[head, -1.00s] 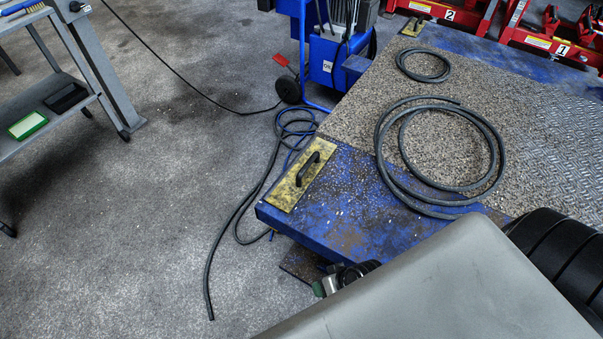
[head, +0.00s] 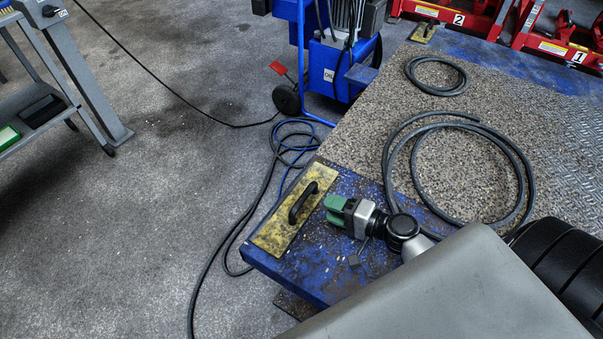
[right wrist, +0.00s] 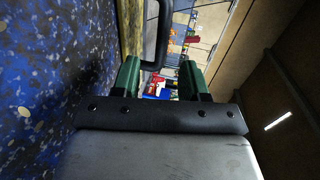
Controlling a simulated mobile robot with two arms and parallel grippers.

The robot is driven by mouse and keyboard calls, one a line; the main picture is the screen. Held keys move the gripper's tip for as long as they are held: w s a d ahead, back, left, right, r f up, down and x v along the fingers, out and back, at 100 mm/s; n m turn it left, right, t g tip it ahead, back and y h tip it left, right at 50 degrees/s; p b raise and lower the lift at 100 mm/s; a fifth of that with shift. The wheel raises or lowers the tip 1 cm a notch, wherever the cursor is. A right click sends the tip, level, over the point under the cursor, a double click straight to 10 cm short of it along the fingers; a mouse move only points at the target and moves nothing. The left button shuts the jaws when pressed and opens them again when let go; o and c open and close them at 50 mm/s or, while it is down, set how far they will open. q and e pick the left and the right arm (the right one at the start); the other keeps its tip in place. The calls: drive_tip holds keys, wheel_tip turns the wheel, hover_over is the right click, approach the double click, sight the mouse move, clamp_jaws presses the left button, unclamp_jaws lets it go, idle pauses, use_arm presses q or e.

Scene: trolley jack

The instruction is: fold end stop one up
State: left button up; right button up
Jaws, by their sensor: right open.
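A worn yellow end stop plate (head: 284,228) with a black handle (head: 302,203) lies flat along the near left edge of the blue platform (head: 325,275). A similar yellow plate (head: 424,32) lies at the far edge; I see no number on either. My right gripper (head: 332,209), with green fingers, is over the platform corner, just right of the handle and pointing at it. In the right wrist view, the green fingers (right wrist: 160,72) are apart with nothing between them, and the handle (right wrist: 157,35) stands just beyond their tips. My left gripper is not in view.
Dark hoses lie coiled on the platform (head: 450,165), and more hoses trail over the floor to its left. A blue wheeled machine (head: 335,70) stands behind. Red stands (head: 465,15) are at the back. A grey trolley (head: 75,90) stands at left; open floor lies between.

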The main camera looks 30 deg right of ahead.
sight(298, 194)
drive_tip(key=shift+w+d, duration=0.2)
drive_tip(key=shift+w, duration=0.2)
drive_tip(key=shift+w+a, duration=0.2)
drive_tip(key=shift+w, duration=0.1)
drive_tip(key=x, duration=0.9)
drive_tip(key=shift+w+a, duration=0.15)
drive_tip(key=shift+a, duration=0.1)
clamp_jaws()
